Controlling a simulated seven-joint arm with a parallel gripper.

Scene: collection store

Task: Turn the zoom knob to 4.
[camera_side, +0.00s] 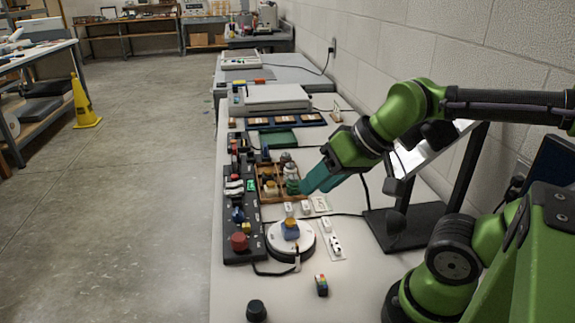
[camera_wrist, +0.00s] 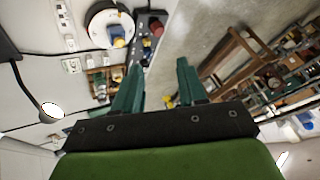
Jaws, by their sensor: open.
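A long black control panel (camera_side: 231,200) lies along the table's left edge in the side view, with several knobs and switches. A red knob (camera_side: 239,241) sits near its front end and a blue knob (camera_side: 238,215) just behind it. I cannot read any labels or scale, so I cannot tell which is the zoom knob or its setting. My gripper (camera_side: 312,185) is open and empty, above the table to the right of the panel, apart from it. In the wrist view its two teal fingers (camera_wrist: 160,64) are spread, with the panel's red-knob end (camera_wrist: 155,28) beyond them.
A round white device (camera_side: 284,252) with a blue and yellow piece stands right of the panel. A wooden compartment box (camera_side: 268,190) with small items lies beside the panel. A black lamp stand (camera_side: 398,230) is at the right. A loose black knob-like piece (camera_side: 257,311) stands in front.

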